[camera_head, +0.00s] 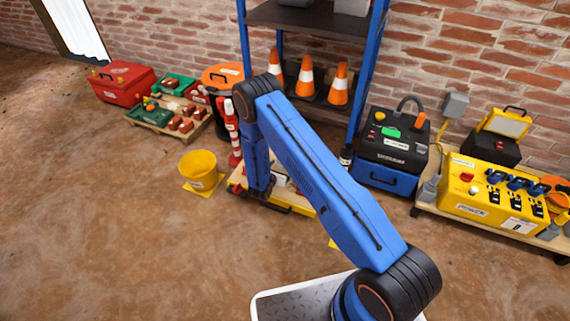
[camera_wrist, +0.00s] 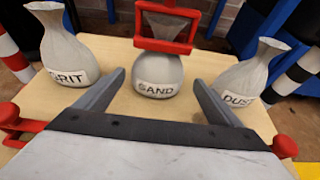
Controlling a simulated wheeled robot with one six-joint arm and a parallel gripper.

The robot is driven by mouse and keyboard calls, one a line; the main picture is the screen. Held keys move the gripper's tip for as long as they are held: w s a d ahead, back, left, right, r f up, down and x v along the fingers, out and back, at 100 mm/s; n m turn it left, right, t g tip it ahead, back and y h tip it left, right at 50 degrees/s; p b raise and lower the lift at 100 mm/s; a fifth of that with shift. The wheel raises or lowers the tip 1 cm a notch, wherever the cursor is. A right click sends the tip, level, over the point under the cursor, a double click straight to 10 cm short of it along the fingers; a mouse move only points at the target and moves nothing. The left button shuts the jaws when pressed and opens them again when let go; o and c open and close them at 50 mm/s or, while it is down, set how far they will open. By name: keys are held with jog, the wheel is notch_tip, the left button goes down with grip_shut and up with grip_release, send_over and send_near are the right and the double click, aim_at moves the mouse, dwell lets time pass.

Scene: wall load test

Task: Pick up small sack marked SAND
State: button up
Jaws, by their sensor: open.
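In the wrist view the small grey sack marked SAND (camera_wrist: 158,86) stands upright in the middle of a light wooden board. A red frame (camera_wrist: 167,28) overlaps its upper part, so its neck shows only partly. My gripper (camera_wrist: 160,80) is open and empty, its two grey fingers pointing toward the sack, one on each side in the picture. I cannot tell whether they touch it. A sack marked GRIT (camera_wrist: 68,50) stands to the left and a sack marked DUST (camera_wrist: 250,70) to the right. In the head view my arm hides the sacks and my gripper.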

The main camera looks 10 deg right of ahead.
jog(key=x, duration=0.4)
jog(key=shift+w+a+r, duration=0.1)
jog(key=shift+w, duration=0.2)
jog(key=shift+c, duration=0.5)
jog(key=c, duration=1.5)
